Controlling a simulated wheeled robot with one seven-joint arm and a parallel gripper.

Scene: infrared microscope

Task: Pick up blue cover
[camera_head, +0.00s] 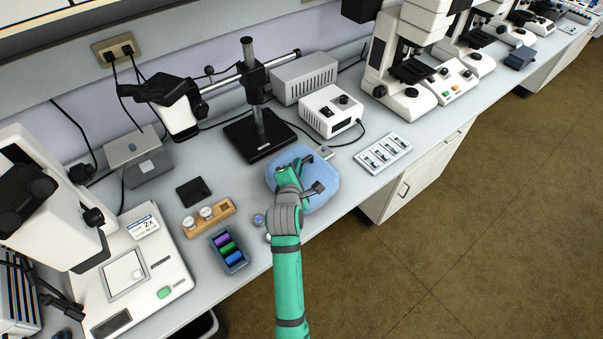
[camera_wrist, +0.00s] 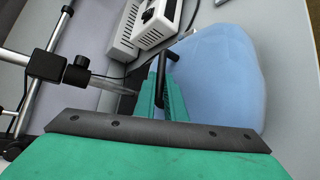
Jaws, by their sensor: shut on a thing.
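The blue cover (camera_head: 328,184) is a rounded, light blue dome on the bench, near its front edge. In the wrist view the blue cover (camera_wrist: 225,75) fills the right of the picture. My gripper (camera_head: 303,165) reaches over its left side in the head view and hides part of it. In the wrist view my gripper (camera_wrist: 165,85) has its green fingers close together around a dark, bent, handle-like bar at the cover's left side. The bar's join to the cover is hidden. I cannot tell whether the cover is clear of the bench.
A black stand (camera_head: 258,135) with a boom arm stands behind the cover. A white control box (camera_head: 331,110) and a slide tray (camera_head: 383,153) are behind and right. A wooden holder (camera_head: 208,218) and a tray of coloured blocks (camera_head: 229,251) lie left. Microscopes flank the area.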

